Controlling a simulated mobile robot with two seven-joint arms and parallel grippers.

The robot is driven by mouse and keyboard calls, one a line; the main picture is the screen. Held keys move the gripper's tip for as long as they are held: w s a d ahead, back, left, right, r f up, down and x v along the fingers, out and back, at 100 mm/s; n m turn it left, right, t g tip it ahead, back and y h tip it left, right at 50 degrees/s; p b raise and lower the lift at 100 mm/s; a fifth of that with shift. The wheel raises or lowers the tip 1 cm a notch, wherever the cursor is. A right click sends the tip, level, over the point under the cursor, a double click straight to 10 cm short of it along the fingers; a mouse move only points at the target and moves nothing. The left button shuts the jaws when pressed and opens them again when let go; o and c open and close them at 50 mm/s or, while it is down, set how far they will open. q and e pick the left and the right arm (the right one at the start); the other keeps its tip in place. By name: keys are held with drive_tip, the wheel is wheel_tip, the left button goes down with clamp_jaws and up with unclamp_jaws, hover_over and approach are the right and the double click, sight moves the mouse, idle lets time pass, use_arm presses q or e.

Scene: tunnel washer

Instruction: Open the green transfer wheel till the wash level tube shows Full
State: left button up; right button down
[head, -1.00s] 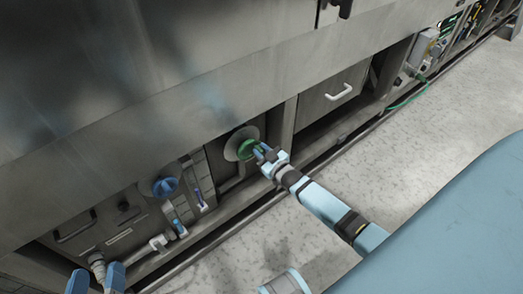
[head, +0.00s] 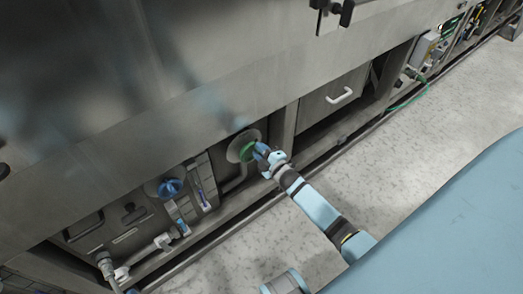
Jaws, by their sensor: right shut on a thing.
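The green transfer wheel (head: 246,151) sits in front of a round pale disc in the recess under the machine's steel front. My right gripper (head: 260,150) is shut on the green wheel and covers its right side. Two small upright gauge tubes stand to the left of it: one (head: 203,193) near the panel edge, and one (head: 182,226) lower, with blue in it. I cannot read their marks or tell which is the wash level tube. My left gripper is not in view.
A blue wheel (head: 170,188) sits left of the tubes, above pale pipe fittings (head: 162,241). A steel drawer front with a white handle (head: 340,95) is to the right. A frame post stands between it and the green wheel.

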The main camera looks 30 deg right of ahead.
drive_tip(key=shift+a+r+n, duration=0.15)
drive_tip(key=shift+a+n, duration=0.15)
drive_tip(key=shift+n, duration=0.6)
drive_tip(key=shift+a+n+b, duration=0.25)
drive_tip(key=shift+n+b, duration=0.1)
drive_tip(key=shift+n, duration=0.55)
drive_tip(key=shift+a+r+n+b, duration=0.1)
drive_tip(key=shift+a+n+b, duration=0.2)
drive_tip(key=shift+n, duration=0.7)
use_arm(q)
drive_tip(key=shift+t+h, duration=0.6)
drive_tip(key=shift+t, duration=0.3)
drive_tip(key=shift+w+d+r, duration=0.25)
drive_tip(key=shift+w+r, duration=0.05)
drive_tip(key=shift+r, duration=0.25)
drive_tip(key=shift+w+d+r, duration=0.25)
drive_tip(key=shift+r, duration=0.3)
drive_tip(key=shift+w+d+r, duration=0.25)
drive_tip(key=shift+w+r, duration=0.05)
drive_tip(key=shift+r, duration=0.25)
use_arm(e)
drive_tip(key=shift+a+n, duration=0.2)
drive_tip(key=shift+n, duration=0.5)
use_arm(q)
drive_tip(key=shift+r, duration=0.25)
